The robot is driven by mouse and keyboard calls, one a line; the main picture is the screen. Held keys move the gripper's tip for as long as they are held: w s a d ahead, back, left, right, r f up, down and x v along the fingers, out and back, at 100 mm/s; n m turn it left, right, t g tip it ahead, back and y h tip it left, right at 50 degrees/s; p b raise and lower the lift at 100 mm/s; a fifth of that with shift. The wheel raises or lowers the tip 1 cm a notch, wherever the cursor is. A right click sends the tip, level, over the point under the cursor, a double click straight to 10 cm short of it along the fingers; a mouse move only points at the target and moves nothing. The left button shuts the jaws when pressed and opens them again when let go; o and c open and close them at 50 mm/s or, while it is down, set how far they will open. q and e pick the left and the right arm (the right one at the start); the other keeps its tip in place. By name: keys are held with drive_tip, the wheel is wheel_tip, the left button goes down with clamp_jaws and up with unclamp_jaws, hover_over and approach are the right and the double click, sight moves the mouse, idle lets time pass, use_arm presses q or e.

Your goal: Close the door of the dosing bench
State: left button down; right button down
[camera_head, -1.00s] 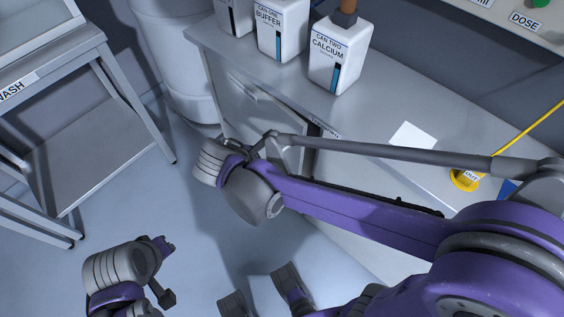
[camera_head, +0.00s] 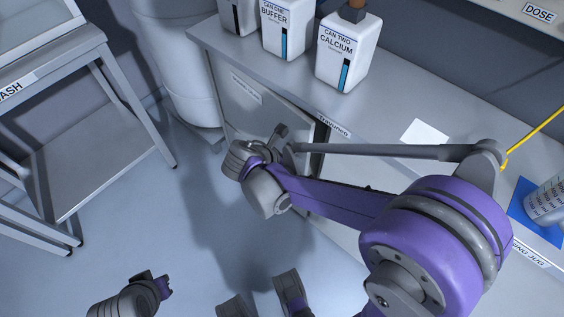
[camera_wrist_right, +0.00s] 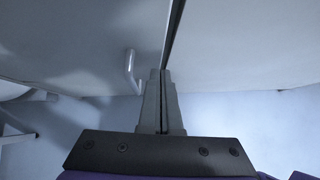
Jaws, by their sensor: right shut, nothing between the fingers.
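The dosing bench (camera_head: 400,95) runs from upper left to lower right in the head view. Its door (camera_head: 270,112), a grey front panel with a small label, stands slightly ajar, with a dark gap along its right edge. In the right wrist view the door (camera_wrist_right: 75,45) fills the upper left, with its bar handle (camera_wrist_right: 131,70) just left of my fingers. My right gripper (camera_head: 281,132) is shut and empty in front of the door's free edge; its fingertips (camera_wrist_right: 163,72) point at the gap. Contact cannot be told. My left gripper (camera_head: 163,286) is low at the left, away from the bench, its jaws unclear.
Can one (camera_head: 287,30) and can two (camera_head: 347,55) stand on the bench top, near a white sheet (camera_head: 424,132) and a container on a blue mat (camera_head: 524,208). The wash table (camera_head: 85,150) stands left. Floor between is clear.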

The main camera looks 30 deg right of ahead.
drive_tip(key=shift+w+d, duration=0.15)
drive_tip(key=shift+d, duration=0.4)
drive_tip(key=shift+w+d, duration=0.15)
drive_tip(key=shift+d, duration=0.4)
drive_tip(key=shift+r, duration=0.1)
